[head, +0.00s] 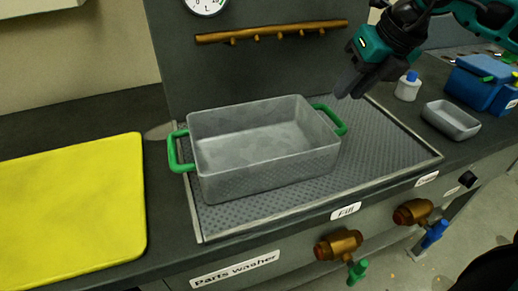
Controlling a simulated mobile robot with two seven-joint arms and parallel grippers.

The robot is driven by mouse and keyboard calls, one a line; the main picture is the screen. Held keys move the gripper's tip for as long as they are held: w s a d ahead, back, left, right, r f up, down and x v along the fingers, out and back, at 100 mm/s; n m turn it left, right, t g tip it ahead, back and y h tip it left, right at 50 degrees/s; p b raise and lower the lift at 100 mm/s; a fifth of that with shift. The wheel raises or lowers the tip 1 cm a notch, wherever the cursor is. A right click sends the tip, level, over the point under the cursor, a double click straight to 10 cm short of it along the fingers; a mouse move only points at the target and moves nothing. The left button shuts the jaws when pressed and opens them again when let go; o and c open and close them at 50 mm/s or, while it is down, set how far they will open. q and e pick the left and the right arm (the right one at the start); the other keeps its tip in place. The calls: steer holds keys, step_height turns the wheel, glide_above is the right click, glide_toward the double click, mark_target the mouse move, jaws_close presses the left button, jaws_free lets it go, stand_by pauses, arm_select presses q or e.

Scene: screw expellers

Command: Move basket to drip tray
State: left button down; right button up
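A grey rectangular basket (265,176) with a green handle at each end stands upright and empty on a textured grey panel with a metal rim (318,213). This panel may be the drip tray; no label in view names one. My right gripper (348,90) is above and behind the basket's right green handle (331,118), apart from it, with dark fingers pointing down and left. I see nothing held in it, but its finger gap is unclear. My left gripper is not in view.
A yellow board (70,212) lies on the dark counter at left. A small grey bin (451,121), a white bottle with a blue cap (408,87) and a blue box (480,82) stand at right. Brass valves (339,245) stick out in front. A brown rail (272,32) is behind.

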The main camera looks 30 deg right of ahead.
mark_target(332, 113)
steer(key=x, duration=0.5)
steer(key=shift+x, duration=2.65)
steer(key=shift+s, duration=0.2)
steer(key=shift+c, duration=0.3)
jaws_close()
